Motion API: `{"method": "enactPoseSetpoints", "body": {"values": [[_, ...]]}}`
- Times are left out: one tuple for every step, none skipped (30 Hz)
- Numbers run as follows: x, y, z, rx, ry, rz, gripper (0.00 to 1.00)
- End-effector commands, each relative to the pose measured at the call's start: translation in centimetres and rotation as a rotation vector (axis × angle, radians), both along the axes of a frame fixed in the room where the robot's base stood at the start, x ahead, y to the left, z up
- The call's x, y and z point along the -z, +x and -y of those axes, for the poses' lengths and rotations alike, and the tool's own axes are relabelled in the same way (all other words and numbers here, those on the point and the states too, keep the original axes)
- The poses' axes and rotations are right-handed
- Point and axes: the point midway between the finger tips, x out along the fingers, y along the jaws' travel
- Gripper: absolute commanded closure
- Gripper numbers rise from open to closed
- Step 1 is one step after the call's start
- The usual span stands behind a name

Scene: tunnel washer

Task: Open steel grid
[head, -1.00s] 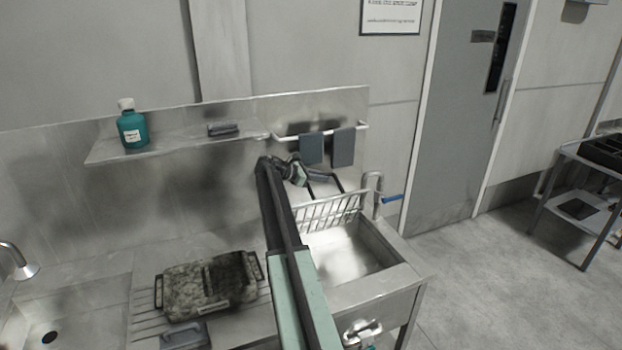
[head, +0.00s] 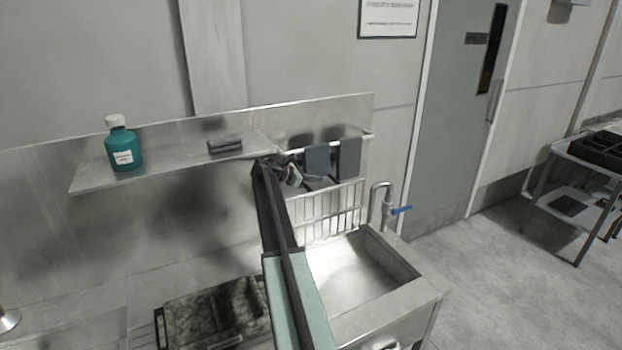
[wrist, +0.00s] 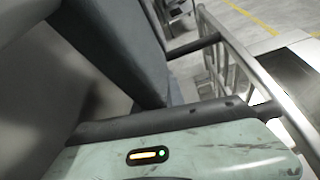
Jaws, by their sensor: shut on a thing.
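The steel grid (head: 328,213) stands nearly upright against the back wall behind the sink basin. My gripper (head: 303,180) is at its top edge, just below the hanging cloths. It is shut on the grid's dark handle, though my arm partly hides the hold in the head view. In the wrist view the grid's bars (wrist: 236,72) and dark handle arm (wrist: 194,46) are close beside my gripper's green body; the fingertips are not clear there.
Two grey cloths (head: 317,160) hang from a rail just above the grid, close to my gripper. A tap with a blue lever (head: 401,210) stands right of the grid. The basin (head: 360,275) is empty. A shelf (head: 100,178) holds a teal bottle (head: 123,150).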

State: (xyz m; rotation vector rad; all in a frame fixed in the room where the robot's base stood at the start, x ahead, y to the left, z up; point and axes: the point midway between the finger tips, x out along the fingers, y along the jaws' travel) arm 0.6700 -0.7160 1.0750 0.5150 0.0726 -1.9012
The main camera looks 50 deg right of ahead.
Motion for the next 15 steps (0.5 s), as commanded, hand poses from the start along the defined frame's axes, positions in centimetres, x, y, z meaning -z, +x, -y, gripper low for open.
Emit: {"method": "enactPoseSetpoints", "body": {"values": [[0.09,0.10,-0.04,0.000,0.002,0.003,1.00],[0.10,0.16,-0.09,-0.001,0.002,0.003,1.00],[0.10,0.23,-0.15,-0.002,0.001,0.003,1.00],[0.10,0.28,-0.19,-0.003,0.002,0.003,1.00],[0.10,0.31,-0.23,-0.003,0.002,0.003,1.00],[0.11,0.36,-0.27,-0.004,0.002,0.004,1.00],[0.11,0.39,-0.29,-0.004,0.003,0.004,1.00],[0.11,0.41,-0.32,-0.004,0.003,0.004,1.00],[0.11,0.45,-0.35,-0.005,0.003,0.004,0.77],[0.11,0.48,-0.38,-0.005,0.003,0.003,0.69],[0.11,0.48,-0.40,-0.005,0.003,0.003,0.64],[0.13,0.49,-0.44,-0.006,0.004,0.004,0.64],[0.14,0.50,-0.47,-0.006,0.004,0.004,0.64],[0.16,0.51,-0.48,-0.006,0.004,0.004,0.64],[0.17,0.51,-0.51,-0.006,0.005,0.004,0.64]]}}
